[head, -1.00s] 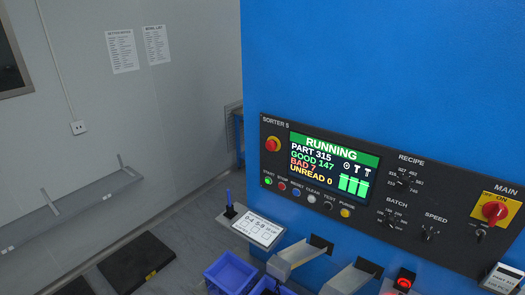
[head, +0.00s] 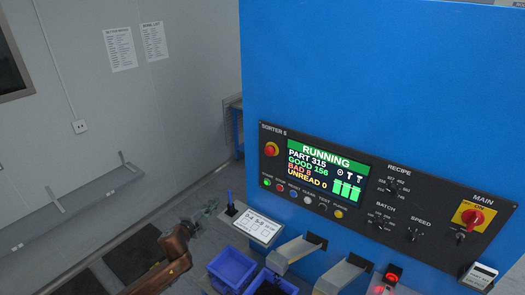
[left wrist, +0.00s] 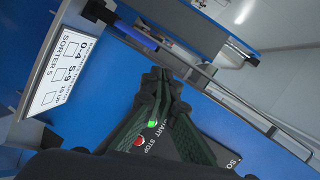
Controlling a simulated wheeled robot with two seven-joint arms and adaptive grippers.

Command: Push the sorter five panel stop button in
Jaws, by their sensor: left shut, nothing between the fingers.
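The sorter five panel (head: 375,228) is a dark control panel on the blue machine. The red stop button (head: 280,187) sits in its lower left row, just right of the green start button (head: 267,182). My left gripper (head: 208,211) is left of the panel, in front of the grey wall and floor, apart from the buttons. In the left wrist view its dark fingers (left wrist: 157,76) are shut and empty. The red stop button (left wrist: 139,142) and green start button (left wrist: 153,124) show there beside the fingers, partly framed by them. My right gripper is not in view.
A tilted label stand (head: 258,227) with a blue pen is below the panel's left end, close to my gripper. Blue bins (head: 232,268) and metal chutes (head: 293,252) stick out below. A red emergency knob (head: 271,149) sits above the buttons.

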